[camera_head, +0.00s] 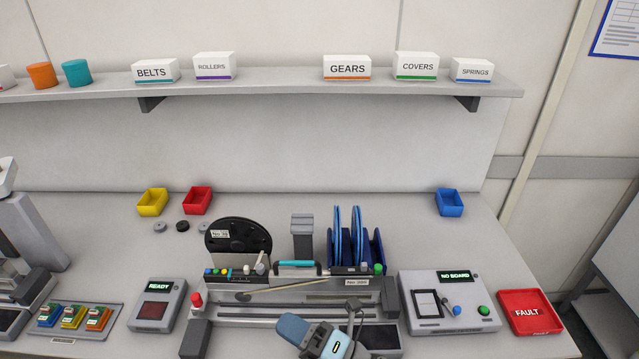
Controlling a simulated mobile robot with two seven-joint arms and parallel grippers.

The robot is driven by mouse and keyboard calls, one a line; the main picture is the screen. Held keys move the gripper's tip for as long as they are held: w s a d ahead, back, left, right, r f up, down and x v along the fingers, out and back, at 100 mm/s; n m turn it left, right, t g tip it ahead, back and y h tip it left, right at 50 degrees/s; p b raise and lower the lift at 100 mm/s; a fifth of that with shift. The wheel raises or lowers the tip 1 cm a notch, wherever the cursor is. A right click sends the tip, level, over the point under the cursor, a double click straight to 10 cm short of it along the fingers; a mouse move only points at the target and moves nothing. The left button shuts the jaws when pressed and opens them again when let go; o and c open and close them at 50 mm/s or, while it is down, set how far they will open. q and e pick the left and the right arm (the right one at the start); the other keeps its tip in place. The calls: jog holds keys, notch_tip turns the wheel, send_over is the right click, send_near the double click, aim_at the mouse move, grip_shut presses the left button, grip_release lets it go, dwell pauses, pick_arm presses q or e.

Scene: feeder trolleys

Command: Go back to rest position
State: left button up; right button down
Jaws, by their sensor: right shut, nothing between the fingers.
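My right gripper (355,308) is small and dark in the lower middle of the head view, in front of the feeder trolley (262,311). Its fingers look closed with nothing between them. The blue-grey links of my right arm show just below it at the bottom edge. I cannot tell whether the gripper touches the trolley behind it. My left gripper does not show.
A READY box (156,305) stands left, a NO BOARD box (448,301) and red FAULT tray (530,312) right. A labelled-box shelf (280,85) runs behind. The table's back middle is fairly clear.

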jog(key=d+f+m+t+h, duration=0.45)
jog(key=d+m+h, duration=0.2)
jog(key=m, duration=0.35)
jog(key=d+f+m+t+h, duration=0.3)
jog(key=d+f+m+h, duration=0.3)
jog(key=d+m, duration=0.3)
jog(key=s+d+f+m+g+h+p, duration=0.1)
jog(key=s+d+f+m+g+h, duration=0.3)
jog(key=s+d+f+m, duration=0.5)
jog(key=shift+s+f+m+g, duration=0.65)
jog(key=shift+s+m+g, duration=0.1)
jog(key=shift+s+m, duration=0.4)
jog(key=shift+w, duration=0.1)
